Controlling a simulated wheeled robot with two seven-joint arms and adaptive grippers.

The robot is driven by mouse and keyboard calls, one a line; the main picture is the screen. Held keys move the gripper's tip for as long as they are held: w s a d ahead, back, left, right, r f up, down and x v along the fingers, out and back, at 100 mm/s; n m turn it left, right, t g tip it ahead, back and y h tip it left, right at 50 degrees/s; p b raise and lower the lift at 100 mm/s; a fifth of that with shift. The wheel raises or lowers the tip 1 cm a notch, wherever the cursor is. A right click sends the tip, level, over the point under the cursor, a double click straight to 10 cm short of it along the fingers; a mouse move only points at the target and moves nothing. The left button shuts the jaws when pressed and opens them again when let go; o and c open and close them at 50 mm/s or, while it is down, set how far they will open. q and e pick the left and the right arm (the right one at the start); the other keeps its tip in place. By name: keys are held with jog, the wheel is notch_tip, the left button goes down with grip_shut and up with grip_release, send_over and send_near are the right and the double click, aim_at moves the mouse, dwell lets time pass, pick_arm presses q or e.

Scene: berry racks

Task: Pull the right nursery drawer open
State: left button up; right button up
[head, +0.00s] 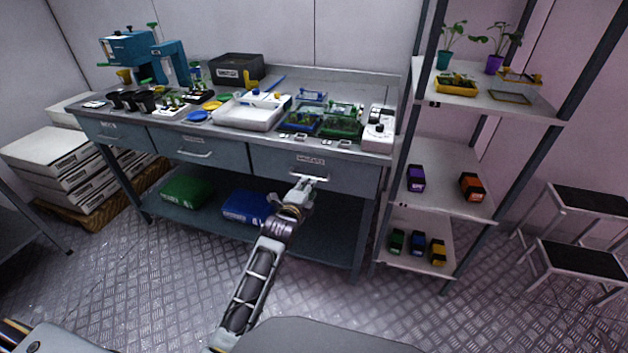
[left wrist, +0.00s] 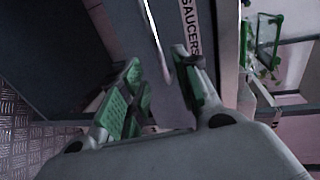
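The right drawer (head: 345,181) of the grey-blue workbench has a pale label and a bar handle (head: 311,178). Its front looks level with the other drawer fronts, so it appears closed. My left gripper (head: 305,186) is at this handle, reaching up from below. In the left wrist view, the gripper (left wrist: 160,85) has its green-padded fingers apart, one on each side of the handle (left wrist: 155,35). Gaps show beside the bar near the fingertips; firm contact is not visible. The drawer's label (left wrist: 190,25) reads "SAUCERS". My right gripper is not in view.
The bench top (head: 345,75) carries trays, pots and a white device (head: 379,130). A green bin (head: 187,191) and a blue bin (head: 246,206) sit on the lower shelf. A plant rack (head: 445,185) stands close on the right. The floor in front is clear.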

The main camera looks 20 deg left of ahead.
pick_arm(q)
jog(key=shift+b+x, duration=0.8)
jog(key=shift+x, duration=3.05)
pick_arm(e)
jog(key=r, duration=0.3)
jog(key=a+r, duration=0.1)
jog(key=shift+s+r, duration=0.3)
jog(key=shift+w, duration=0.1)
pick_arm(q)
jog(key=shift+c, duration=0.6)
grip_shut()
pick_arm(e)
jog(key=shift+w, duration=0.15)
